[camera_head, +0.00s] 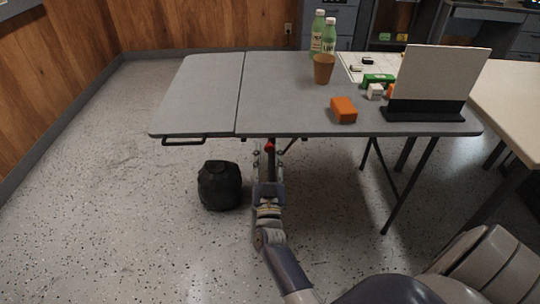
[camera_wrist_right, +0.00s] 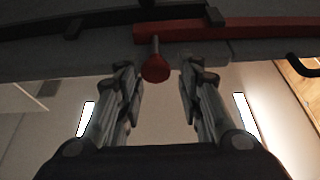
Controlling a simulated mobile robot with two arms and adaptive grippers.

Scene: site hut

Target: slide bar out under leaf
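The grey table (camera_head: 285,105) has a leaf (camera_head: 198,95) at its left, level with the top, with a seam between them. A red bar (camera_wrist_right: 225,28) shows under the table in the right wrist view. A red knob on a short stem (camera_wrist_right: 155,68) hangs in front of it; it also shows below the front edge in the head view (camera_head: 269,147). My right gripper (camera_head: 268,162) is below that edge, near the seam. In the wrist view its fingers (camera_wrist_right: 161,78) are open, one on each side of the knob, with gaps. My left gripper is not in view.
A black handle (camera_head: 183,142) hangs under the leaf's front edge. A black round bag (camera_head: 220,185) stands on the floor left of my arm. Bottles (camera_head: 328,38), a brown cup (camera_head: 324,69), an orange block (camera_head: 344,109) and an upright board (camera_head: 438,75) stand on the table. The leaf is bare.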

